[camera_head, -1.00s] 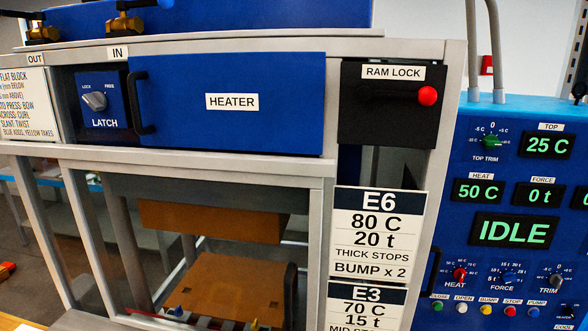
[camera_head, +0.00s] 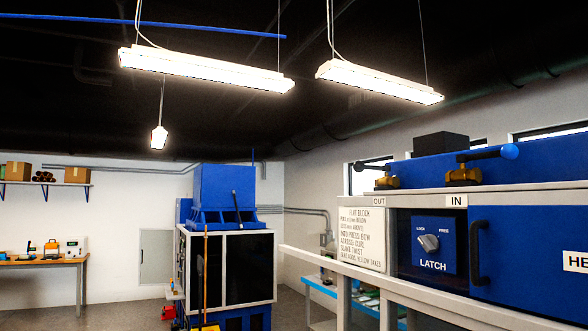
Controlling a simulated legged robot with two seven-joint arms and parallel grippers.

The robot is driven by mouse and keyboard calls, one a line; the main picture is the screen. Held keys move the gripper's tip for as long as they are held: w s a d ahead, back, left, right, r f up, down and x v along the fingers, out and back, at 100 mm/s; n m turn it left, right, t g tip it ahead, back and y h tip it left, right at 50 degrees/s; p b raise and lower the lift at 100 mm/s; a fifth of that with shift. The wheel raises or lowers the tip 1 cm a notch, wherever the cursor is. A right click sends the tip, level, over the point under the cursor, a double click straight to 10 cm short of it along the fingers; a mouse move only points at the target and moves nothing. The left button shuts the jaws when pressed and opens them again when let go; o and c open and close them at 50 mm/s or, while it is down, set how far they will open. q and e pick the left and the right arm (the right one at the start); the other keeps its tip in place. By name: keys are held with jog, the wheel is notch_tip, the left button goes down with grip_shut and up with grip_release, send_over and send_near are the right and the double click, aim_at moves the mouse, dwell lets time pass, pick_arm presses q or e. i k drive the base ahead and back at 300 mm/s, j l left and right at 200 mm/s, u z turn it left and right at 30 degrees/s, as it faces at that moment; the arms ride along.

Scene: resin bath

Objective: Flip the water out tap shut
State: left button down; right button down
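The water out tap (camera_head: 386,181) is a small brass valve on top of the blue and grey machine, above the OUT label (camera_head: 379,202). Neither of my grippers is in view.
A latch panel (camera_head: 433,245) and a blue heater door with a black handle (camera_head: 476,252) sit below the taps. A second blue and black machine (camera_head: 225,265) stands at the back, and a workbench (camera_head: 45,262) at far left.

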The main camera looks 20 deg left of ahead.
aim_at(358, 167)
jog(key=u, duration=0.25)
jog(key=i+j, duration=0.2)
jog(key=i+j+z, duration=0.15)
jog(key=j, duration=0.3)
jog(key=i+j, duration=0.25)
jog(key=i+j+z, duration=0.15)
jog(key=j, duration=0.25)
jog(key=i+j, duration=0.15)
jog(key=j, duration=0.2)
jog(key=i+j+z, duration=0.15)
jog(key=j, duration=0.25)
jog(key=i+j, duration=0.2)
jog(key=j, duration=0.15)
jog(key=z, duration=0.05)
